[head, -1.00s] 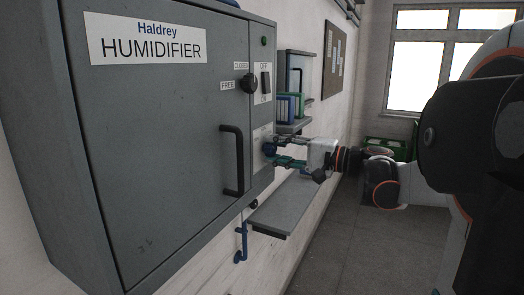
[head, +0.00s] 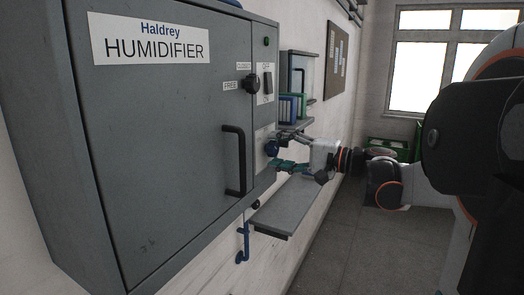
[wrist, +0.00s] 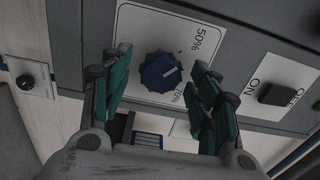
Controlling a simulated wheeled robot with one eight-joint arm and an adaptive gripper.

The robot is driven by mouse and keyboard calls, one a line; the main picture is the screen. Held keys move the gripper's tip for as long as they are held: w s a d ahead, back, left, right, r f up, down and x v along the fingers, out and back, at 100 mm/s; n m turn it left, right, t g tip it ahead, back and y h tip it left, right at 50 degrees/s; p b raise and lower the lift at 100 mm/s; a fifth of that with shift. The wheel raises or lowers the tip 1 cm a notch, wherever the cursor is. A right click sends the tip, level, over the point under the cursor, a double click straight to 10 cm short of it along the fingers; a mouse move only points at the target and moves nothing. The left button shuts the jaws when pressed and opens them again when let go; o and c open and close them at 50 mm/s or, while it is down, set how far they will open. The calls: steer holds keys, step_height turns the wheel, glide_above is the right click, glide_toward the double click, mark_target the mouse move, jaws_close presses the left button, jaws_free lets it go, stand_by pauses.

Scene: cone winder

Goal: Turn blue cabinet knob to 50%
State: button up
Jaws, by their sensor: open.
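The blue knob (wrist: 158,73) sits on a white label plate on the grey cabinet. Its white pointer line aims to the right in the wrist view, between the printed 50% and 70% marks. My gripper (wrist: 160,62) is open, with one green-padded finger on each side of the knob and a visible gap to it. In the head view my gripper (head: 281,150) is at the cabinet's narrow right face, in front of the blue knob (head: 271,149), which is partly hidden by the fingers.
The Humidifier cabinet (head: 170,130) has a black door handle (head: 235,160), a black latch knob (head: 252,84) and an OFF/ON switch (head: 267,79). The switch (wrist: 279,94) is near my right finger.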

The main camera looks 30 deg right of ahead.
steer(key=v, duration=1.2)
